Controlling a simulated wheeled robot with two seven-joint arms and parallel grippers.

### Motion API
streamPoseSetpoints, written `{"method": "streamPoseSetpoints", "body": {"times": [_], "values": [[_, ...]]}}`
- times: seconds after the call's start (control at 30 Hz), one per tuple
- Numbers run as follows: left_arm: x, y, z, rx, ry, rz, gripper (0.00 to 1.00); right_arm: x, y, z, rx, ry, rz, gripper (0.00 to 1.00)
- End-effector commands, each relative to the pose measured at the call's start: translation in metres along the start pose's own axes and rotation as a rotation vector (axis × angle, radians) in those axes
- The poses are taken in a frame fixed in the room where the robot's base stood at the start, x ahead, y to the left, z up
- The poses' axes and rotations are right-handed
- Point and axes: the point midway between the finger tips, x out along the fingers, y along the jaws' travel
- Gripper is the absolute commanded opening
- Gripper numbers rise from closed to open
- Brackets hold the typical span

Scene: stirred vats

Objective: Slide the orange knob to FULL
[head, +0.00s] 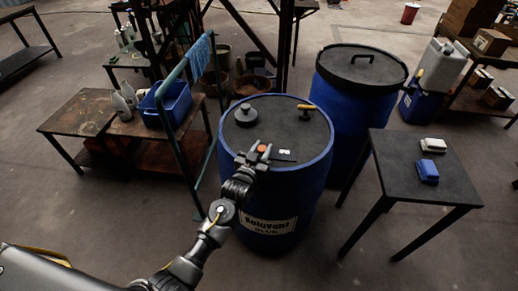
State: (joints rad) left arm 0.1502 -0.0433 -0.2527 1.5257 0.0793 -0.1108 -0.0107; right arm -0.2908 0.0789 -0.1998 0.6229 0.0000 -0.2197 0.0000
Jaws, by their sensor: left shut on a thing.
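The orange knob (264,148) sits on the dark top of the near blue vat, toward the near side. My left gripper (257,153) reaches it from the lower left and is shut on it, hiding part of it. A dark strip with a small white mark (285,152) lies just right of the knob; its lettering is too small to read. The blue vat (310,185) carries a white label (268,226) reading "Solvent Blue". My right gripper is not in view.
On the same vat top stand a grey round cap (246,115) and a yellow-handled fitting (306,108). A second lidded blue vat (355,105) stands behind right. A dark table (410,185) with two small blocks is at right. A bench with a blue bin (165,105) is at left.

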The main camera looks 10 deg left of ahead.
Motion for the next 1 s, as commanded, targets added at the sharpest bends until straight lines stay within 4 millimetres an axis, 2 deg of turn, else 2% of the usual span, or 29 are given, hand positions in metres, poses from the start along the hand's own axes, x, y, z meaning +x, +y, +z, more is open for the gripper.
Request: {"method": "streamPoseSetpoints", "body": {"times": [0.13,0.17,0.3,0.67,0.77,1.0], "values": [[0.0,-0.005,-0.001,0.003,0.001,-0.009,0.0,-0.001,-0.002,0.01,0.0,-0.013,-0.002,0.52],[0.0,-0.005,-0.001,0.003,0.001,-0.009,0.32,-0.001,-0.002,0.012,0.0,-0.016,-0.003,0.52],[0.0,-0.005,-0.001,0.003,0.001,-0.009,0.51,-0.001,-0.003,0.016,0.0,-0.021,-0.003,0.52],[-0.006,-0.003,0.0,0.002,0.0,-0.006,0.51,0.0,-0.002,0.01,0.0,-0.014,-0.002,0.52],[-0.019,-0.003,0.002,0.002,-0.002,-0.006,0.51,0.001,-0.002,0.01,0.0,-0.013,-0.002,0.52],[-0.068,-0.003,0.002,0.002,-0.002,-0.006,0.51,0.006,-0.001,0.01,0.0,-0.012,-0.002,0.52]]}}
